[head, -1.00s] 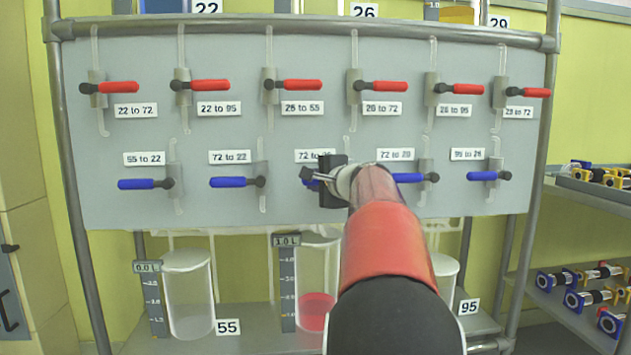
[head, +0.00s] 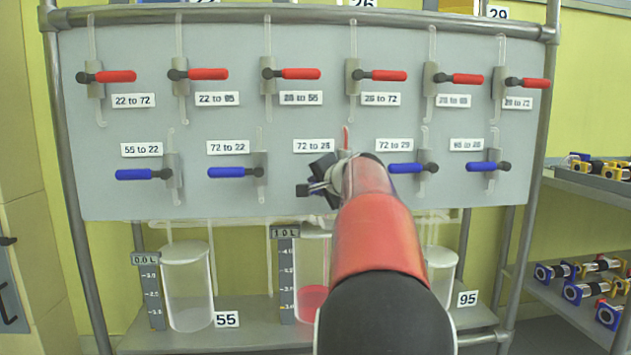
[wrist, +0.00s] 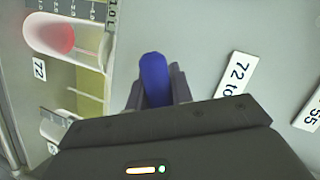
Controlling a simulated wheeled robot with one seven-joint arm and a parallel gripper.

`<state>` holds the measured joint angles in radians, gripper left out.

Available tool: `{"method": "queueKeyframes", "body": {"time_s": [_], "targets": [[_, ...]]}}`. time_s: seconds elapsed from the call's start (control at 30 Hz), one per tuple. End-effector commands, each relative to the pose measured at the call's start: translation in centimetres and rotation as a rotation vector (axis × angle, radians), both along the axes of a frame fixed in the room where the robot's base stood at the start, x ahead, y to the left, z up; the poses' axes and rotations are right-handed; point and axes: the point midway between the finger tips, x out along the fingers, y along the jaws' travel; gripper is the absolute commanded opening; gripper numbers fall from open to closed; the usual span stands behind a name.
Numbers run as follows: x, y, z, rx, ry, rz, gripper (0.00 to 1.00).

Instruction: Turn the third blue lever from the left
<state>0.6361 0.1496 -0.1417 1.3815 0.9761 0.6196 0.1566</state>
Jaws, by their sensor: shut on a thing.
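The third blue lever from the left shows in the wrist view (wrist: 154,75) as a rounded blue handle between the dark fingers of my gripper (wrist: 157,92). My gripper is shut on it. In the head view my gripper (head: 318,184) is tilted in front of the panel, below the partly covered "72 to 2…" label (head: 314,146). There my gripper and arm hide the lever, so its exact angle is unclear. Red liquid (head: 347,137) shows in the tube just above my wrist.
The grey panel (head: 230,125) carries a row of red levers above (head: 208,74) and other blue levers beside mine, left (head: 230,172) and right (head: 405,168). Below, a beaker (head: 312,295) holds red liquid; an empty-looking one (head: 187,290) stands left. Shelves (head: 590,200) are at right.

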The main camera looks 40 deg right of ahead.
Motion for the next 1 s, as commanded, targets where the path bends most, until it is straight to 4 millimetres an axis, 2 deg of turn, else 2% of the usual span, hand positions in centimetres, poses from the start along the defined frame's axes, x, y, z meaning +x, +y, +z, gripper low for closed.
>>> {"method": "queueKeyframes", "body": {"time_s": [0.5,1.0], "targets": [[-1.3,-2.2,-2.9,-0.422,0.258,0.001,0.00],[-2.9,-4.7,-4.1,-0.770,0.472,0.001,0.00]]}}
